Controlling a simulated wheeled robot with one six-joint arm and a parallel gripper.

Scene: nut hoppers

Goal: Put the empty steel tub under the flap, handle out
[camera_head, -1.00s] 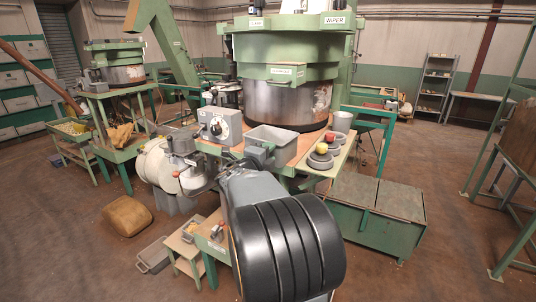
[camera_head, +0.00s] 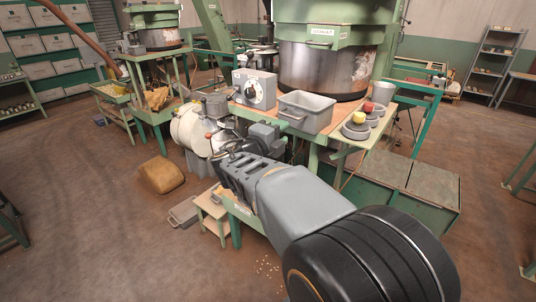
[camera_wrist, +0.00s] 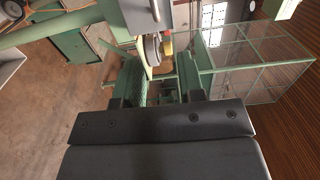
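A grey steel tub (camera_head: 306,112) stands upright on the wooden worktop in front of the big drum. It looks empty, and a small bar handle (camera_head: 291,116) shows on its front side. A green labelled plate (camera_head: 334,37), perhaps the flap, is on the hopper above and behind it. My gripper (camera_head: 232,155) is apart from the tub, lower and to its left; its fingers are hard to make out there. In the wrist view my gripper (camera_wrist: 160,92) has two fingers apart with nothing between them. A grey box-like thing, possibly the tub, shows at the top there.
A dial box (camera_head: 254,91) stands left of the tub. A flat grey tray (camera_head: 184,212) and a brown sack (camera_head: 160,175) lie on the floor. Green cabinets (camera_head: 405,190) stand right.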

